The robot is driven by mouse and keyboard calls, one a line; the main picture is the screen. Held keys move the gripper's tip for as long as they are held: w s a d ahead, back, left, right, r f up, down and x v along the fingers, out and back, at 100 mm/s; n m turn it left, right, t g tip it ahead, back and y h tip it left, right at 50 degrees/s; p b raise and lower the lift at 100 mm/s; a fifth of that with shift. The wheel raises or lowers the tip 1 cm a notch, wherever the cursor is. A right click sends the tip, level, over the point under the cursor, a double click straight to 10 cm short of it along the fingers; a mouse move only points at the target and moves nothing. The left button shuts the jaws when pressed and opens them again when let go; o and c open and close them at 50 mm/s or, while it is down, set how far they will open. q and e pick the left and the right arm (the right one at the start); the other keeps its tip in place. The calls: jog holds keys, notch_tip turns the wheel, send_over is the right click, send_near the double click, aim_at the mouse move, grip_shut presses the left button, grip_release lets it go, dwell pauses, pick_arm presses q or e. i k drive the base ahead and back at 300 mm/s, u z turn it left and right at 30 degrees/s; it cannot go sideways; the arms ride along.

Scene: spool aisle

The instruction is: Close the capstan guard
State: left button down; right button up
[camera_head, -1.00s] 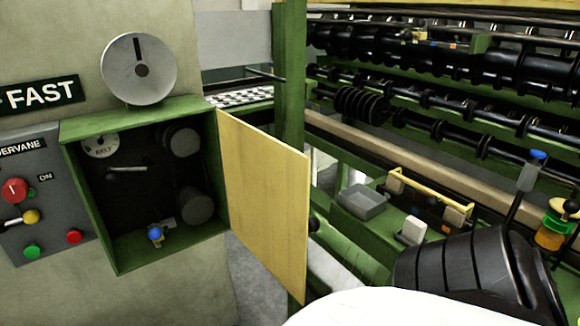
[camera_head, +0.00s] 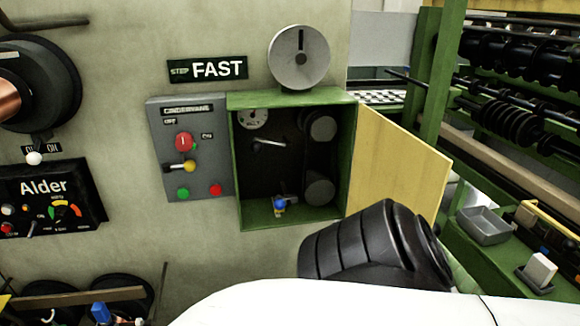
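The capstan guard (camera_head: 398,165) is a flat yellow panel hinged at the right edge of a green-framed box (camera_head: 293,222). It stands swung open to the right, so the box's dark inside shows. Inside are two dark rollers, a small white gauge (camera_head: 253,119), a grey lever and a blue-knobbed part (camera_head: 280,206). A black ribbed piece of my arm covers the area below the guard's lower part. Neither gripper's fingers can be made out in the head view.
Left of the box is a grey control panel (camera_head: 190,150) with red, yellow and green controls. A grey dial (camera_head: 299,58) sits above. A green post (camera_head: 432,80), black rollers and a grey tray (camera_head: 484,226) stand to the right. The Alder panel (camera_head: 48,197) is at far left.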

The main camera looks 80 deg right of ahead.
aim_at(389, 161)
jog(key=u, duration=0.05)
jog(key=k, duration=1.15)
jog(key=z, duration=0.05)
